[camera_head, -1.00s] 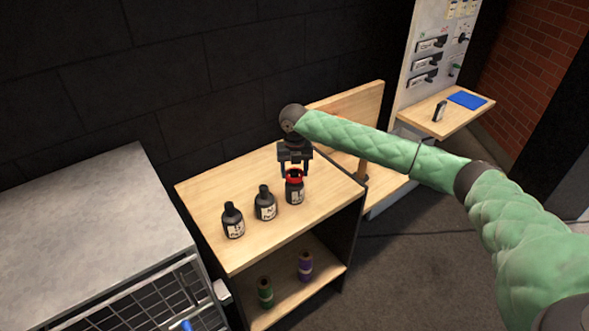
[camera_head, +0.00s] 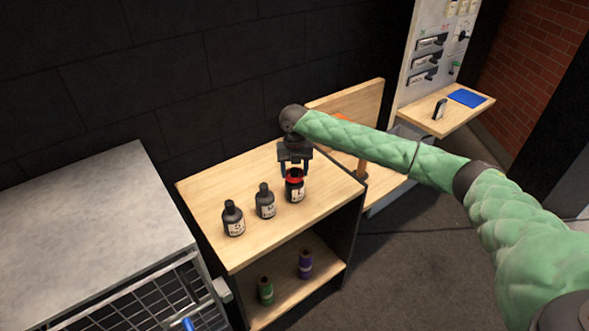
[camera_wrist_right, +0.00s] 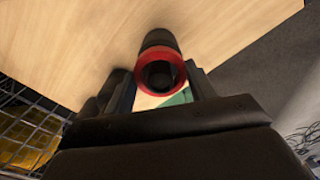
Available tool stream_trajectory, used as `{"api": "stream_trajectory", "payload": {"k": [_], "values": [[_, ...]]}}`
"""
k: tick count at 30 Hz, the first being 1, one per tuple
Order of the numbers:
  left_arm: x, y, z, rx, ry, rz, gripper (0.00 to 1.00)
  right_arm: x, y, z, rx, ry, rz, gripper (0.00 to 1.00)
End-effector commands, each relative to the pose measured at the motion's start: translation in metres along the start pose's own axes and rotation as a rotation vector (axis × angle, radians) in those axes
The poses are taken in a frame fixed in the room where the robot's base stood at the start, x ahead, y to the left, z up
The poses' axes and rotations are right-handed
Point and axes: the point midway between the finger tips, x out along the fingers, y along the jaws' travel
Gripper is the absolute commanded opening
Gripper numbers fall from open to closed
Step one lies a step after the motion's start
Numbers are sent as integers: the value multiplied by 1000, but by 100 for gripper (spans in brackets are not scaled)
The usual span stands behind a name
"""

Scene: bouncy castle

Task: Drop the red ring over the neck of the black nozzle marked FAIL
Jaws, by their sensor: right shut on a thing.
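Three black nozzles stand upright in a row on the wooden shelf top: a left one (camera_head: 233,221), a middle one (camera_head: 265,204) and a right one (camera_head: 295,191). Each has a pale label, too small to read surely, so I cannot tell which says FAIL. My right gripper (camera_head: 294,170) points down at the right nozzle, shut on the red ring (camera_head: 294,178). In the right wrist view the ring (camera_wrist_right: 161,70) sits between the fingers, with dark nozzle parts inside and beyond it. I cannot tell whether it encircles the neck. My left gripper is out of view.
The wooden shelf unit (camera_head: 215,190) has a green spool (camera_head: 265,291) and a purple spool (camera_head: 305,265) on its lower shelf. A grey metal cabinet (camera_head: 80,220) stands to the left, and a dark block wall (camera_head: 190,70) is behind. The middle nozzle is close beside the right one.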

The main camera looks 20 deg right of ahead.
Motion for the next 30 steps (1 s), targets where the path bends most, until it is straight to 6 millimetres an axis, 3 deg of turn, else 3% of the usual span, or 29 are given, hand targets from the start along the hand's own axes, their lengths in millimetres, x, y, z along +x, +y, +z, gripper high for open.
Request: {"api": "stream_trajectory", "payload": {"k": [11, 12, 16, 30], "values": [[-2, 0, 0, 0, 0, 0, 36, 0, 0, 0, 0, 0, 0, 34], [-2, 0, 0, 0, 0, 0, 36, 0, 0, 0, 0, 0, 0, 57], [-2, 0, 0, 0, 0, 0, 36, 0, 0, 0, 0, 0, 0, 81], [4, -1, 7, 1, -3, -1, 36, 0, 0, 0, 0, 0, 0, 81]]}}
